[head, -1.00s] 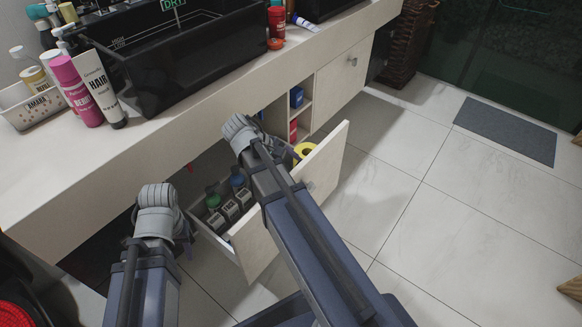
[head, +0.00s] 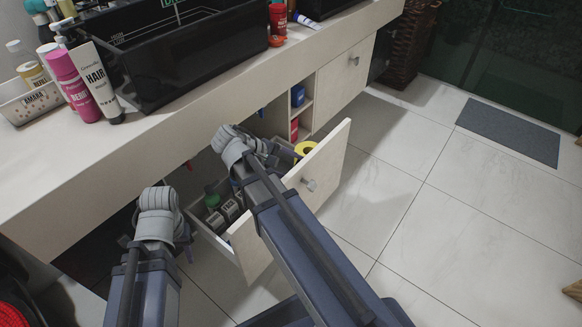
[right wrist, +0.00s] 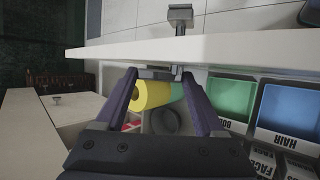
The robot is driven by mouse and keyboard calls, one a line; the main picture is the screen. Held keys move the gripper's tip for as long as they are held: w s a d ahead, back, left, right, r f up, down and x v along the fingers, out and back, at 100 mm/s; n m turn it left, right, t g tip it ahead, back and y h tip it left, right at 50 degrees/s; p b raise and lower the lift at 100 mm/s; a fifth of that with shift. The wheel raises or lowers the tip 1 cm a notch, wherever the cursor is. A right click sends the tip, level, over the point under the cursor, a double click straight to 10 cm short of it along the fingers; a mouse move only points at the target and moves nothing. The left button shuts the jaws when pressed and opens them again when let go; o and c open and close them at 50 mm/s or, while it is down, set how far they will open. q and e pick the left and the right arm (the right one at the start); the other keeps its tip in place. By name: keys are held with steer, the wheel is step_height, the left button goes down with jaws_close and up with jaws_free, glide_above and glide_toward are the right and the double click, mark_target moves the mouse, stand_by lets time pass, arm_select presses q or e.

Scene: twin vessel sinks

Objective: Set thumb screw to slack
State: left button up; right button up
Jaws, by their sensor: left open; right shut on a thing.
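A small grey piece, apparently the thumb screw (right wrist: 178,74), sits on the inner face of the open drawer's front panel (right wrist: 230,50), in line with the grey knob (right wrist: 180,14) on the outer face. In the head view the drawer front (head: 328,165) and knob (head: 308,184) show, but the screw is hidden by my right arm. My left gripper (head: 184,238) is open and empty, left of the drawer, its fingers mostly hidden by the wrist.
The drawer holds a yellow roll (right wrist: 152,95), a green container (right wrist: 232,98), a blue container (right wrist: 287,107) and other bottles. The counter (head: 200,100) overhangs it, carrying a black sink (head: 190,50) and toiletries.

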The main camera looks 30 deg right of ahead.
steer(key=o, duration=1.4)
steer(key=shift+c, duration=0.2)
steer(key=s+p+v, duration=0.1)
steer(key=p+v, duration=0.4)
steer(key=v, duration=0.2)
steer(key=shift+w+a+r, duration=0.3)
steer(key=shift+w+r, duration=0.05)
steer(key=shift+w, duration=0.2)
steer(key=s+a+f+n+t+y, duration=0.1)
steer(key=s+a+f+y, duration=0.3)
steer(key=a, duration=0.5)
steer(key=s+a+f+y, duration=0.3)
steer(key=s+a+y, duration=0.15)
steer(key=a, duration=0.45)
step_height(320, 180, up, 33)
steer(key=p, duration=3.3)
steer(key=shift+s+a, duration=0.35)
steer(key=shift+a, duration=0.1)
